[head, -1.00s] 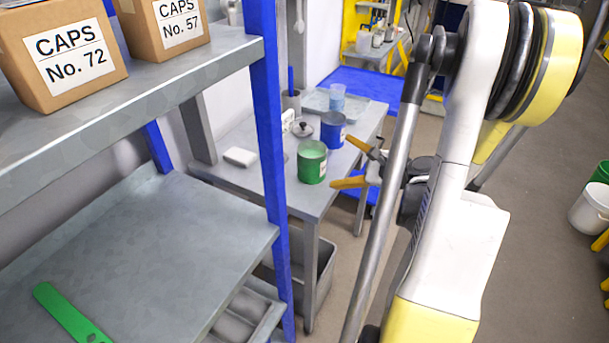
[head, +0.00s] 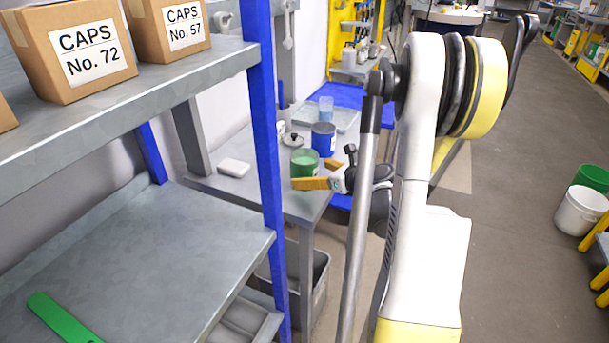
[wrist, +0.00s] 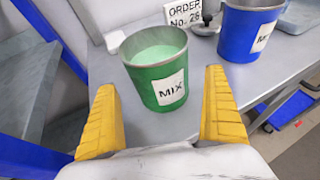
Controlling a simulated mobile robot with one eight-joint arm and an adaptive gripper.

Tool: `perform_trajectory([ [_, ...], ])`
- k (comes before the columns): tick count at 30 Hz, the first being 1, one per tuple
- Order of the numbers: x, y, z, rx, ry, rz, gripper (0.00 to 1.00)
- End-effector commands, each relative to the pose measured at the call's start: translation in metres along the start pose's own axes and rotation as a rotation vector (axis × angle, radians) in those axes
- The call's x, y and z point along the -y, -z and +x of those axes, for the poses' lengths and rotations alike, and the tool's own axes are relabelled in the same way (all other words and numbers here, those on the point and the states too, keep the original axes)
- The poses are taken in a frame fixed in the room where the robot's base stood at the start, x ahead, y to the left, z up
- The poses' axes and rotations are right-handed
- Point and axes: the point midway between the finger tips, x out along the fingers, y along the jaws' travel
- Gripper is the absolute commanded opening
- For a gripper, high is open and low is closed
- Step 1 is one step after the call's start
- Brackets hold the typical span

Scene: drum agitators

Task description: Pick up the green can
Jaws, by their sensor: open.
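The green can (head: 303,165) stands upright on the grey table, near its front edge. In the wrist view the green can (wrist: 157,72) has an open top with pale green content and a white label reading MIX. My gripper (head: 322,174) has yellow fingers and is open. In the wrist view the gripper (wrist: 163,105) has one finger to the left and one to the right of the can, with the can just ahead of the gap. The can's base touches the table, and no finger is seen pressing on it.
A blue can (head: 323,139) labelled MIX (wrist: 250,30) stands behind the green can. An order sign (wrist: 184,12) and a dark-knobbed lid (head: 293,140) are close by. A blue shelf post (head: 266,150) rises left of the table. A white block (head: 233,168) lies at the table's left.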

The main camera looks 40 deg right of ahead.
Motion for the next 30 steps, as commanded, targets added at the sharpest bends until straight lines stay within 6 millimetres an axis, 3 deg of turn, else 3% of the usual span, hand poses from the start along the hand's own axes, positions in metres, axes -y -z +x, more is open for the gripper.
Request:
perform_trajectory([
  [6, 0.001, 0.002, 0.035, 0.001, -0.001, -0.001, 1.0],
  [13, 0.001, -0.001, 0.038, 0.001, 0.0, -0.001, 1.0],
  [14, 0.001, -0.001, 0.038, 0.001, 0.0, -0.001, 0.94],
  [20, 0.001, 0.0, 0.038, 0.001, 0.0, -0.001, 0.33],
  [30, 0.001, -0.001, 0.037, 0.001, 0.0, -0.001, 0.32],
])
